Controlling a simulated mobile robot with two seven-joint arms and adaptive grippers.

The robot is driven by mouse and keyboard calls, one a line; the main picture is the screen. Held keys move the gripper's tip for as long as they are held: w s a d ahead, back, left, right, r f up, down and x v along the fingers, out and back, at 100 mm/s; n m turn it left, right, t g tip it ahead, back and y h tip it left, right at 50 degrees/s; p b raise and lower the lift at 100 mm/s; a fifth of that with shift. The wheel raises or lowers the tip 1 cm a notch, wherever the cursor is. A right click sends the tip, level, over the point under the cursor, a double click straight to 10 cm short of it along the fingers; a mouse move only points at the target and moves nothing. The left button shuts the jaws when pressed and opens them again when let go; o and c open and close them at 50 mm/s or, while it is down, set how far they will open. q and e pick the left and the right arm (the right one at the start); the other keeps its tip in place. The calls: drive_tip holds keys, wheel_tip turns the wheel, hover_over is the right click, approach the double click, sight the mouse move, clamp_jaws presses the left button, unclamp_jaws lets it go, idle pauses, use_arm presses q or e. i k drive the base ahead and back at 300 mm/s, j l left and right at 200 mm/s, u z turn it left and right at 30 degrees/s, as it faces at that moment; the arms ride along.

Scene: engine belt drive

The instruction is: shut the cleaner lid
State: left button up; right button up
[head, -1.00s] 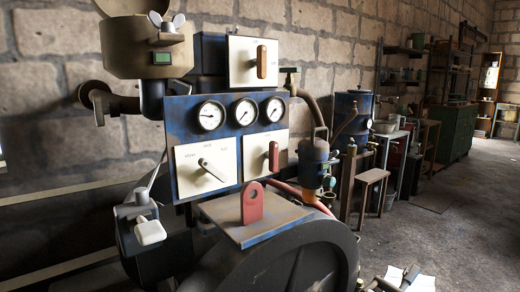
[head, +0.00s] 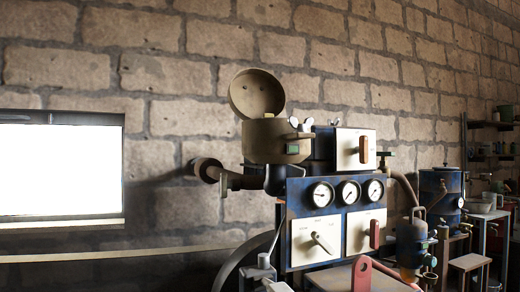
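The cleaner is a round tan-brown pot (head: 272,141) on top of the engine, in the upper middle of the head view. Its round lid (head: 256,93) stands open, tipped up on edge at the back of the pot with its face towards me. Grey wing nuts (head: 301,124) sit at the pot's right side, above a small green label. The inside of the pot is hidden behind its front wall. Neither of my grippers shows in the head view.
The blue panel with gauges (head: 348,191) and white lever plates stands below and right of the cleaner. A pipe (head: 212,172) runs to the wall at left. A bright window (head: 60,168) is far left. The stone wall is behind; a blue tank (head: 440,190) stands right.

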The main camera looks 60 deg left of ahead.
sight(252, 93)
drive_tip(key=k+l+u, duration=0.1)
drive_tip(key=u, duration=1.75)
drive_tip(key=k+j, duration=0.05)
drive_tip(key=j, duration=0.05)
